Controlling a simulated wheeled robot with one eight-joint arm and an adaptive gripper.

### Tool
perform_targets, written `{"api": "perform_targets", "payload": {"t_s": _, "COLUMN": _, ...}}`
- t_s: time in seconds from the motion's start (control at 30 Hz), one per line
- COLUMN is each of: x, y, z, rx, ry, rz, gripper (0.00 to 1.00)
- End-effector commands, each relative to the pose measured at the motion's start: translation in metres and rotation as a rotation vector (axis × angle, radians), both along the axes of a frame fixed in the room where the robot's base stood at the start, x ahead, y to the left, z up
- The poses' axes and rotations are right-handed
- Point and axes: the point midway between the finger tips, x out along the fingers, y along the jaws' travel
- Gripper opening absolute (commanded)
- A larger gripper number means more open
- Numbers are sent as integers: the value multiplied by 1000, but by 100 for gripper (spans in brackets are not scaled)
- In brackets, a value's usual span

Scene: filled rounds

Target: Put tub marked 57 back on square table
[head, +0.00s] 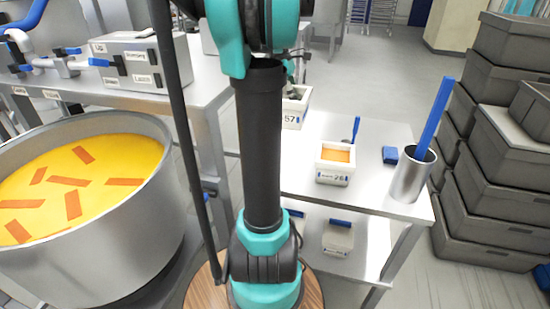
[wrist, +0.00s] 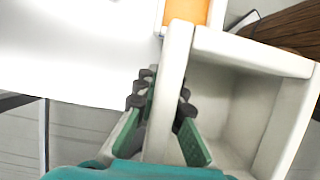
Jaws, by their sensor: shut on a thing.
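The tub marked 57 (head: 292,115) is white and shows just right of my dark arm link in the head view, at the far left part of the white table (head: 385,185). The arm hides part of it. In the wrist view the tub (wrist: 240,85) fills the right side, and its inside looks empty. My gripper (wrist: 163,98) is shut on one wall of the tub, with a finger on each side. In the head view my gripper is mostly hidden behind the arm. I cannot tell whether the tub touches the tabletop.
Tub 26 (head: 333,175), with orange contents, stands on the table near a blue block (head: 390,155) and a metal cup (head: 410,178) holding a blue-handled tool. A large yellow-filled pot (head: 100,260) is at left, grey crates (head: 500,180) at right.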

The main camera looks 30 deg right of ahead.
Motion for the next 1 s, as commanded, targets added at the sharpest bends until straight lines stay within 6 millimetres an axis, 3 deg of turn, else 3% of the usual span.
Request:
{"api": "perform_targets", "payload": {"t_s": 0.17, "x": 0, "y": 0, "z": -20, "rx": 0, "ry": 0, "rz": 0, "gripper": 0}}
{"api": "perform_targets", "payload": {"t_s": 0.7, "x": 0, "y": 0, "z": -144, "rx": 0, "ry": 0, "rz": 0, "gripper": 0}}
{"api": "perform_targets", "payload": {"t_s": 1.0, "x": 0, "y": 0, "z": -172, "rx": 0, "ry": 0, "rz": 0, "gripper": 0}}
